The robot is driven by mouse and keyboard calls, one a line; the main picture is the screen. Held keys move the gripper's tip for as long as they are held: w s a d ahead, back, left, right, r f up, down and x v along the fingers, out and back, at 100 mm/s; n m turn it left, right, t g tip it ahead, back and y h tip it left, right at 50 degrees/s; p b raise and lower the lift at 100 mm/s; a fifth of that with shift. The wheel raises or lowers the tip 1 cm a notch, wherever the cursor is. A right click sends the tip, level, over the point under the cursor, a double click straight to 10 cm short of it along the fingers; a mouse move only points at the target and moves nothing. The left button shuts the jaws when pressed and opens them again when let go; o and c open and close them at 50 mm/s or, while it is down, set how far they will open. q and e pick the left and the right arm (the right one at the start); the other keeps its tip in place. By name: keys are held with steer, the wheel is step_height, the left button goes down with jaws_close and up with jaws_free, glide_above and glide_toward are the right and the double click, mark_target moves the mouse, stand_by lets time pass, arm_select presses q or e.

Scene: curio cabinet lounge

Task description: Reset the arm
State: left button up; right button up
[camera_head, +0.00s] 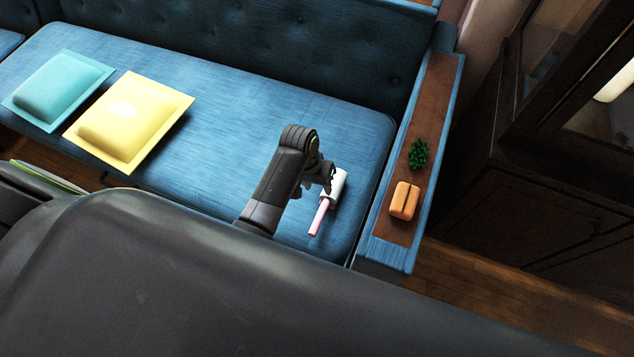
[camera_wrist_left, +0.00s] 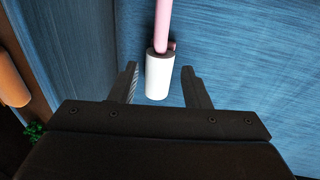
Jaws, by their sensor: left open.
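My left arm reaches over the blue sofa seat (camera_head: 230,110) in the head view. Its gripper (camera_head: 328,184) is near the right end of the seat. In the left wrist view the left gripper (camera_wrist_left: 162,84) is open, with a finger on each side of a white cylinder with a pink handle (camera_wrist_left: 158,78). Clear gaps show between the fingers and the white part. This object (camera_head: 327,207) lies on the seat, partly behind the gripper in the head view. My right gripper is not in view.
The sofa's right armrest (camera_head: 437,105) has a wooden top with an orange block (camera_head: 404,201) and a small green plant (camera_head: 418,154). A yellow cushion (camera_head: 127,121) and a teal cushion (camera_head: 57,90) lie at left. A dark cabinet (camera_head: 530,200) stands right.

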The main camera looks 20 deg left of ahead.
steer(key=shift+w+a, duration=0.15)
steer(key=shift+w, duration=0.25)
arm_select(q)
steer(key=s+a+r+t+y, duration=0.2)
steer(key=s+a+r, duration=0.55)
steer(key=s, duration=0.35)
steer(key=s+a+r+t+y, duration=0.1)
steer(key=s+a+r+y, duration=0.1)
steer(key=s+a+r, duration=0.7)
step_height(320, 180, down, 24)
steer(key=s+f+g+p, duration=0.1)
steer(key=s+p, duration=0.1)
steer(key=p, duration=0.2)
steer(key=s+f+g+p, duration=0.1)
steer(key=s+f+p, duration=0.2)
steer(key=s+f, duration=0.9)
steer(key=shift+s+d+f+n+h, duration=0.25)
steer(key=shift+s+d+h, duration=0.2)
steer(key=shift+s, duration=0.8)
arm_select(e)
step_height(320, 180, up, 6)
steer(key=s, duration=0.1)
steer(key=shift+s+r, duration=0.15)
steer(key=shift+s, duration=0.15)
